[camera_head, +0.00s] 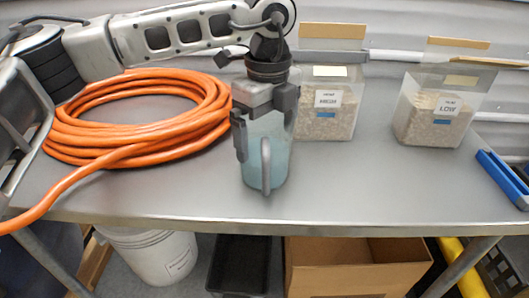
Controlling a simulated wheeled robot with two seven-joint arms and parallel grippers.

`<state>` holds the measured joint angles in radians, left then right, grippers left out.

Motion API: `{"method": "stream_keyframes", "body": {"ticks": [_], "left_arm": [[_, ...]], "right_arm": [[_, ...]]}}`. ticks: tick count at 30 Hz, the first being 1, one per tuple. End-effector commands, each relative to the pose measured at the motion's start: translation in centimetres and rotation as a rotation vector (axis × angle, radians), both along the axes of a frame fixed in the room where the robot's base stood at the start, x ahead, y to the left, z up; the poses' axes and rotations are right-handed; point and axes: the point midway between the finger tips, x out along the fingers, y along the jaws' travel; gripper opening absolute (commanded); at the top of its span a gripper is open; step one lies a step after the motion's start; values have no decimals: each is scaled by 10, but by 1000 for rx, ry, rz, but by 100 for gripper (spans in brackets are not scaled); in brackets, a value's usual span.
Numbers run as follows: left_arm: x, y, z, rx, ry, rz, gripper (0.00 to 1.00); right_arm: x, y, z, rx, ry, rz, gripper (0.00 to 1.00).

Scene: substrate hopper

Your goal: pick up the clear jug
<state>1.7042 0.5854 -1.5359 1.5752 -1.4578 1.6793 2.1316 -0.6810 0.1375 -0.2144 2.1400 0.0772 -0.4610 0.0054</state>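The clear jug (277,165) stands upright near the front middle of the grey table, its handle (266,163) facing me. It looks bluish and see-through. My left gripper (266,130) points down over the jug, with one finger at its left side and one at its right. The fingers are apart and look very close to the jug's walls; whether they press on it cannot be told. The gripper hides the jug's rim and upper part. My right gripper is not in view.
A coiled orange hose (140,140) lies left of the jug, one end over the front edge. Clear bins marked HIGH (325,125) and LOW (430,128) stand behind and right. A blue object (503,178) lies far right. The front right tabletop is clear.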

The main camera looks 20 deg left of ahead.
Motion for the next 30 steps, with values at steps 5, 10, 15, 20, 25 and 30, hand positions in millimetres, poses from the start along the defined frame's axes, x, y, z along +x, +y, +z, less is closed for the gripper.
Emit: {"method": "stream_keyframes", "body": {"ticks": [5, 10, 15, 20, 25, 30], "left_arm": [[0, 0, -4, -1, -2, 1, 100], [0, 0, -3, 0, -1, 1, 78], [0, 0, -2, -2, -4, 0, 49], [0, 0, -2, -2, -4, 0, 49], [1, 0, 5, -2, -5, 0, 49], [1, -1, 25, -3, -7, 1, 49]], "right_arm": [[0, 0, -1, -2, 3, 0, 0], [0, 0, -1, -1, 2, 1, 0], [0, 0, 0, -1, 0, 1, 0], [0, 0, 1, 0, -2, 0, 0], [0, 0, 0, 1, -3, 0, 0], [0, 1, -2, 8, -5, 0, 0]]}}
